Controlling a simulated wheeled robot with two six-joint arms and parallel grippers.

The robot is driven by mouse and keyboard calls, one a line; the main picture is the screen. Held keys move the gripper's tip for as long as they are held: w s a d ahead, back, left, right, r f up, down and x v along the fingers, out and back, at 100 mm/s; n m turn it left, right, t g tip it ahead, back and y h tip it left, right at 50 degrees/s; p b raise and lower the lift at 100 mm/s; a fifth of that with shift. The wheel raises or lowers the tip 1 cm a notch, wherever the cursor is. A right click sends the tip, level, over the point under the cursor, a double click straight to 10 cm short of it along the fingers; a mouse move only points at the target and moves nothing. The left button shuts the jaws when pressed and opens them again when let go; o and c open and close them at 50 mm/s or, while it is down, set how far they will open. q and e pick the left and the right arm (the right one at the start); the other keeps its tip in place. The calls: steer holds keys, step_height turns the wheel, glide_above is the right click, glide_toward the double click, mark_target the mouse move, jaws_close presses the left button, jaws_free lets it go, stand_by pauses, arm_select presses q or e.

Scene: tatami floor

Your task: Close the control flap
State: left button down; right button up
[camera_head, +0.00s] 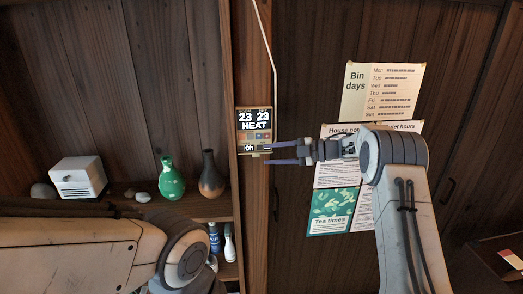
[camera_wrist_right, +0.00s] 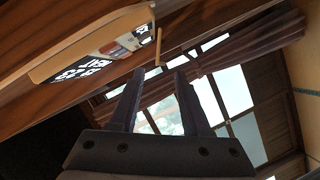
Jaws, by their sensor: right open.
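The control panel (camera_head: 254,118) is fixed to the wooden post and its dark display reads 23 23 HEAT. It also shows in the right wrist view (camera_wrist_right: 88,45), tilted at the upper left. A thin tan flap (camera_wrist_right: 158,47) stands out from the panel's end in that view, so it looks open. My right gripper (camera_head: 268,153) is open beside the panel's lower right corner, its fingers pointing left. In the wrist view the flap's edge lies just beyond the gap between the fingertips (camera_wrist_right: 160,72); I cannot tell whether they touch. My left gripper is out of view.
A shelf at left holds a white box (camera_head: 78,178), a green vase (camera_head: 171,178), a dark vase (camera_head: 211,174) and stones. My left arm crosses in front of it. A pale cable (camera_head: 268,45) runs above the panel. Paper notices (camera_head: 382,92) hang at right.

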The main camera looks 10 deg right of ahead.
mark_target(256, 155)
steer(key=p+x, duration=0.1)
steer(key=x, duration=0.2)
steer(key=shift+w+a, duration=0.15)
steer(key=shift+a, duration=0.15)
steer(key=shift+w+a+f, duration=0.1)
steer(key=shift+a+f, duration=0.05)
steer(key=shift+a, duration=0.05)
jaws_close()
steer(key=r+m+p, duration=0.1)
steer(key=p, duration=0.1)
steer(key=m+g+p, duration=0.1)
steer(key=p, duration=0.1)
steer(key=shift+w+r+h+p, duration=0.3)
steer(key=shift+w+r+p, duration=0.05)
steer(key=shift+w+f+m+g+p, duration=0.15)
steer(key=shift+m+g+p, duration=0.15)
steer(key=shift+m+p, duration=0.25)
jaws_free()
